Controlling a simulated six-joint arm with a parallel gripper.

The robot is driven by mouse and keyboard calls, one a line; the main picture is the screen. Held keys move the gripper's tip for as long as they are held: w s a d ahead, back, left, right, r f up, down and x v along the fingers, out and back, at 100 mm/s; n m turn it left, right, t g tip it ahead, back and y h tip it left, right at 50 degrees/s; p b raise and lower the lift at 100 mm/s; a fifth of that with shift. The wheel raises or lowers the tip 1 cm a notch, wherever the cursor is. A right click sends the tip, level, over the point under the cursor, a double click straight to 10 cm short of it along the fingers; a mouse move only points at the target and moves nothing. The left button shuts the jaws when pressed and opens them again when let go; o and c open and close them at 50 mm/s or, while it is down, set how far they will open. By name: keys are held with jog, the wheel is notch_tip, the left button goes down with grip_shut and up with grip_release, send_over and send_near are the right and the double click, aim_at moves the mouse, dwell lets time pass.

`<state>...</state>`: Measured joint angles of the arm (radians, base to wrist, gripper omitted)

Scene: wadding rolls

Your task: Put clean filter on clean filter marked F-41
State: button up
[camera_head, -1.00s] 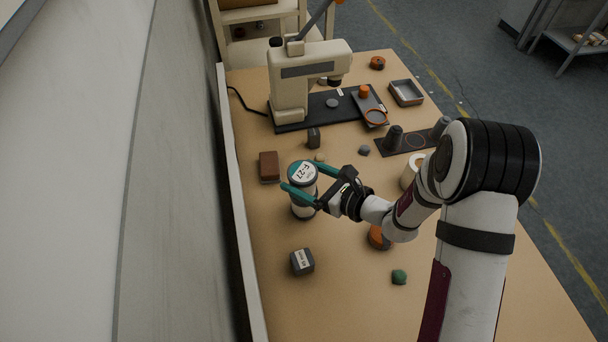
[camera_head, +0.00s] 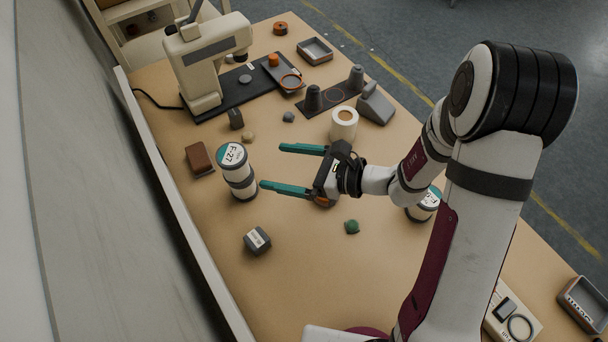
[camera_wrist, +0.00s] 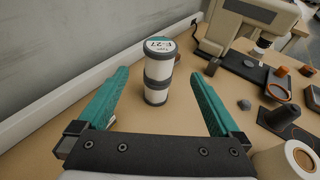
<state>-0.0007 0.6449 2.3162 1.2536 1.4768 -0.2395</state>
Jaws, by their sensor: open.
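A white canister with grey bands and a teal-and-white top marked F-27 (camera_head: 233,157) stands upright on another similar canister (camera_head: 243,188), left of my gripper. The stack also shows ahead in the wrist view, with the F-27 canister (camera_wrist: 159,64) above the lower one (camera_wrist: 157,92). The lower one's marking is hidden. My gripper (camera_head: 273,166) is open and empty, its teal fingers apart and pointing towards the stack without touching it. Another white canister (camera_head: 424,207) stands right of my gripper, partly behind my arm; its label is only partly readable.
A white roll (camera_head: 344,124) stands behind my gripper. A brown block (camera_head: 199,158), a grey labelled block (camera_head: 257,241) and a green lump (camera_head: 352,227) lie around the stack. A cream press-like machine (camera_head: 207,62) stands at the back left. A wall runs along the left.

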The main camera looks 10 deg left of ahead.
jog(key=s+d+r+n+g+h, duration=0.35)
jog(key=s+n, duration=0.25)
jog(key=s, duration=0.2)
jog(key=s+d+r+n+g+h, duration=0.25)
jog(key=s+r+n, duration=0.2)
jog(key=s, duration=0.25)
jog(key=s+d+n+t+h, duration=0.3)
jog(key=d+h, duration=0.3)
jog(key=d, duration=0.5)
jog(key=shift+s+d+f+n+h, duration=0.35)
jog(key=shift+s+d+n, duration=0.1)
jog(key=shift+s, duration=0.15)
